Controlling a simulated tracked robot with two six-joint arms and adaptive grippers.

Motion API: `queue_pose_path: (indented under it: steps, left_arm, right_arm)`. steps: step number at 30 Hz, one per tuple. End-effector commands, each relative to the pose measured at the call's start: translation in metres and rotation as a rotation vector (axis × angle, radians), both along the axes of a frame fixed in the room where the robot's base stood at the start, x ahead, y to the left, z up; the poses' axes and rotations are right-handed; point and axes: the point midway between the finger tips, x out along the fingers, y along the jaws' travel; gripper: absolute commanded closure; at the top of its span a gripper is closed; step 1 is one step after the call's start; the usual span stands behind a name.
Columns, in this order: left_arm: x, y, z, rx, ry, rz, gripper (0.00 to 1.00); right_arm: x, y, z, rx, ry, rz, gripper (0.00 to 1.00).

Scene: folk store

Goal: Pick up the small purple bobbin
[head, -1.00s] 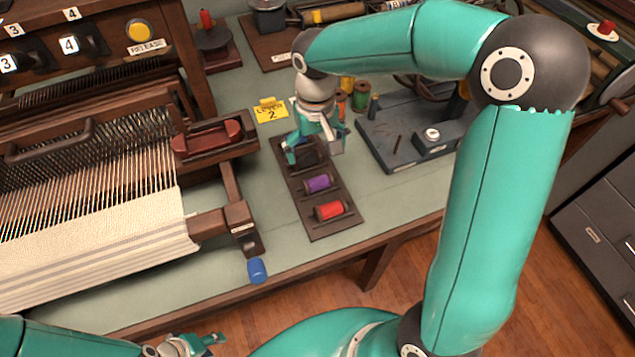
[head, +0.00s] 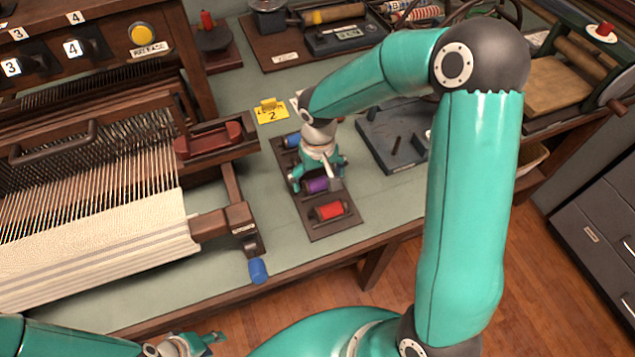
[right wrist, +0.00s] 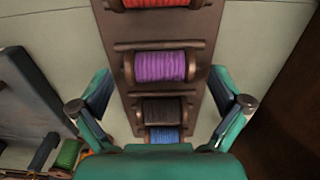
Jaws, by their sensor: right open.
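The small purple bobbin (head: 317,185) lies in a dark wooden rack (head: 333,228) on the table, between a red bobbin (head: 329,211) and a black one. It also shows in the right wrist view (right wrist: 160,66). My right gripper (head: 318,184) is open above the rack, and its fingers partly cover the purple bobbin in the head view. In the right wrist view its fingers (right wrist: 166,95) stand apart on either side of the rack, with the purple bobbin ahead of the fingertips. My left gripper (head: 196,344) is at the bottom left, low and away from the rack; its jaws are too unclear to read.
A blue bobbin (head: 292,140) and a black bobbin (right wrist: 162,110) share the rack. A loom (head: 95,210) stands to the left, with a blue knob (head: 258,270) near the table edge. A grey device (head: 392,140) is right of the rack.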

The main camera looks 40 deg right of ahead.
Motion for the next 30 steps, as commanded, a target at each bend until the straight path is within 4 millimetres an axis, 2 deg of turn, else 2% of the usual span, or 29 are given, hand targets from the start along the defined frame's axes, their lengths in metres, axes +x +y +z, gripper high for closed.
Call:
queue_pose_path:
  steps: [2, 12, 23, 30]
  left_arm:
    - [0.0, 0.0, 0.0, 0.0, 0.0, 0.0, 0.6]
    - [0.0, 0.0, 0.0, 0.0, 0.0, 0.0, 0.6]
    - [0.0, 0.0, 0.0, 0.0, 0.0, 0.0, 0.6]
    - [0.0, 0.0, -0.001, 0.0, 0.0, 0.0, 0.6]
  right_arm:
    - [0.0, 0.0, 0.0, 0.0, 0.0, 0.0, 0.02]
    - [0.0, 0.0, 0.001, 0.0, -0.001, 0.0, 0.58]
    - [0.001, 0.0, 0.004, 0.0, -0.002, 0.0, 0.59]
    - [0.002, 0.001, 0.024, -0.001, -0.005, 0.001, 0.59]
